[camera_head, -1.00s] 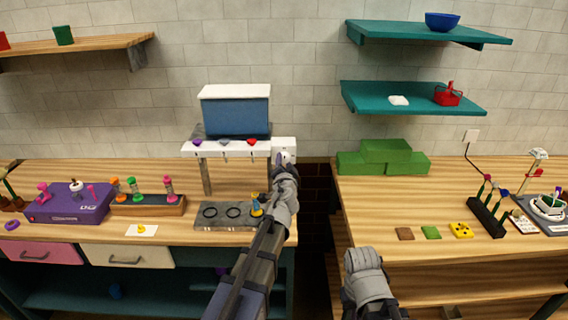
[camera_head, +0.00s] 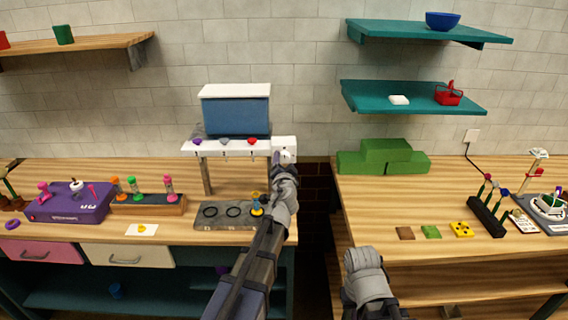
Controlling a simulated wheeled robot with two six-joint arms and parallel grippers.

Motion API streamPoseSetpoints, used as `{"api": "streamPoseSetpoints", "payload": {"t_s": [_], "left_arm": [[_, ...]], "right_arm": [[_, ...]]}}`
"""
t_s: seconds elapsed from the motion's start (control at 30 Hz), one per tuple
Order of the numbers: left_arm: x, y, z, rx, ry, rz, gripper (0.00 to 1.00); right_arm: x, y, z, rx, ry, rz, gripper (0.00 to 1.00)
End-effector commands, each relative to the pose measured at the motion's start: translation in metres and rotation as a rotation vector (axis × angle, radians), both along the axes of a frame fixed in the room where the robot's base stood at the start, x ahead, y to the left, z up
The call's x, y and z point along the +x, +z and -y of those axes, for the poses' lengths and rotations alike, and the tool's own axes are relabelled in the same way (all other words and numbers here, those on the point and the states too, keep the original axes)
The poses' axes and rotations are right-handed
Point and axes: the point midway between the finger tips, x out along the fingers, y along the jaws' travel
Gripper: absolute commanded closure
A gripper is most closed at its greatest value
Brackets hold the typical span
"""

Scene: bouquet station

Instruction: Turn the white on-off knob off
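The white on-off knob (camera_head: 286,157) sits on the white box at the right end of the dispenser (camera_head: 235,148), which has a blue tank with a white lid. My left gripper (camera_head: 281,160) is right at the knob's front and partly covers it. Its fingertips are small and partly hidden by my own wrist, so I cannot tell whether they are closed on the knob. My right gripper (camera_head: 362,262) is low at the front, by the gap between the tables, and its fingers do not show clearly.
Purple, grey and red knobs line the dispenser's front above a grey tray (camera_head: 230,215) with rings and a small yellow-and-blue item. A purple box (camera_head: 70,203) and hourglasses stand left. Green blocks (camera_head: 385,160) lie on the right table. A dark gap separates the tables.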

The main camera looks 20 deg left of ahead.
Motion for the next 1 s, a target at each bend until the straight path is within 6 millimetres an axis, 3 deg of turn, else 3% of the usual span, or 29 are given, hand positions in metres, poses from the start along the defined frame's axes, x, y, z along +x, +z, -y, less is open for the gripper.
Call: {"api": "streamPoseSetpoints", "payload": {"t_s": [0.43, 0.8, 1.0], "left_arm": [[-0.008, 0.002, 0.002, 0.002, -0.001, 0.0, 0.25], [-0.061, 0.007, 0.017, 0.002, -0.002, 0.0, 0.25], [-0.076, 0.008, 0.021, 0.001, 0.0, 0.0, 0.25]], "right_arm": [[0.0, 0.001, 0.0, 0.0, 0.0, 0.0, 1.0], [0.0, 0.007, 0.0, 0.0, 0.0, 0.0, 1.0], [0.0, 0.008, 0.0, 0.0, 0.0, 0.0, 1.0]]}}
